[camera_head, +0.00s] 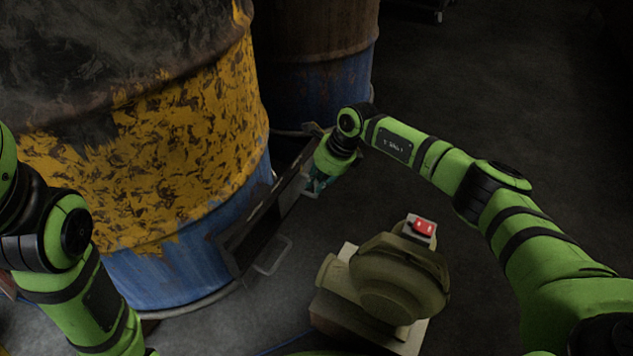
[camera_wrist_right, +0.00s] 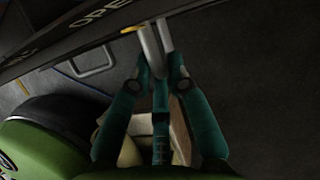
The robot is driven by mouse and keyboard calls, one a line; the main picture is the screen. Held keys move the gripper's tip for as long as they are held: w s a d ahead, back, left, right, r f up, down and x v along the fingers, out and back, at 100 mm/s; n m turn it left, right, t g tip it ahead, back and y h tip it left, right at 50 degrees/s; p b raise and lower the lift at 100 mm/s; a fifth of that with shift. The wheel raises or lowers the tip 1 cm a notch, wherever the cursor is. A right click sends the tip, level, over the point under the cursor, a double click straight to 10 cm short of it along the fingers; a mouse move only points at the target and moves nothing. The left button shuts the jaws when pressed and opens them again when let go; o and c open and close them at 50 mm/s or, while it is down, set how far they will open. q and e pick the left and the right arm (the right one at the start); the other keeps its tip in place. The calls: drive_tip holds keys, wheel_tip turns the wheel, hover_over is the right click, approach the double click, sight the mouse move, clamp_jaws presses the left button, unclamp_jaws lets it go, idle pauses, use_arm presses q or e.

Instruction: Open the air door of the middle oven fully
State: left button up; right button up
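The middle oven is a worn yellow and blue barrel (camera_head: 190,150) at left in the head view. Its dark air door (camera_head: 262,225) stands out from the lower blue part at an angle. A grey loop handle (camera_head: 272,257) shows on its near side. My right gripper (camera_head: 318,182) is at the door's far end. In the right wrist view, the teal fingers (camera_wrist_right: 160,72) converge around or beside a pale metal bar (camera_wrist_right: 153,48) at the dark panel's edge; I cannot tell whether they grip it. The panel bears partly visible lettering. My left arm shows at left; its gripper is out of view.
A beige blower-like machine (camera_head: 388,285) with a red switch (camera_head: 423,226) stands on the floor to the right of the door, below my right arm. Another blue and brown barrel (camera_head: 318,60) is behind.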

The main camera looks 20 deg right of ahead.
drive_tip(key=shift+o, duration=0.7)
drive_tip(key=shift+w+d+r, duration=0.15)
drive_tip(key=shift+w+d, duration=0.25)
drive_tip(key=shift+w, duration=0.1)
drive_tip(key=v, duration=1.1)
drive_tip(key=shift+s+r, duration=0.35)
drive_tip(key=shift+s, duration=0.05)
drive_tip(key=shift+a, duration=0.1)
